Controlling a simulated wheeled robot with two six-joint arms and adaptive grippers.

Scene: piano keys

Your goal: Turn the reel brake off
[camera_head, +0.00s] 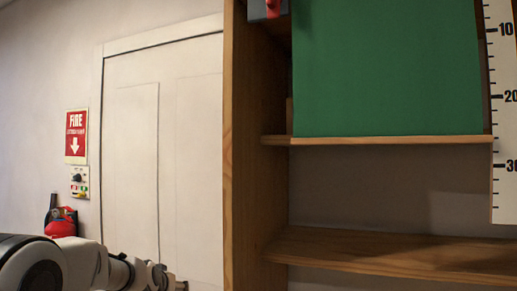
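I cannot make out a reel or its brake for certain in the head view. A small pale control panel (79,182) with a dark round knob and small coloured parts is on the left wall, under a red fire sign (76,136). A red and black object (61,222) is below it; I cannot tell what it is. My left arm comes in at the bottom left, below these things, and reaches right along the bottom edge. Its gripper fingers do not show. My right arm and gripper are out of view.
A white door (160,170) fills the wall left of centre. A wooden shelf unit (243,180) stands at the right, with a large green panel (388,68) on its upper shelf and a bare lower shelf (400,252). A white measuring scale (503,110) hangs at the right edge.

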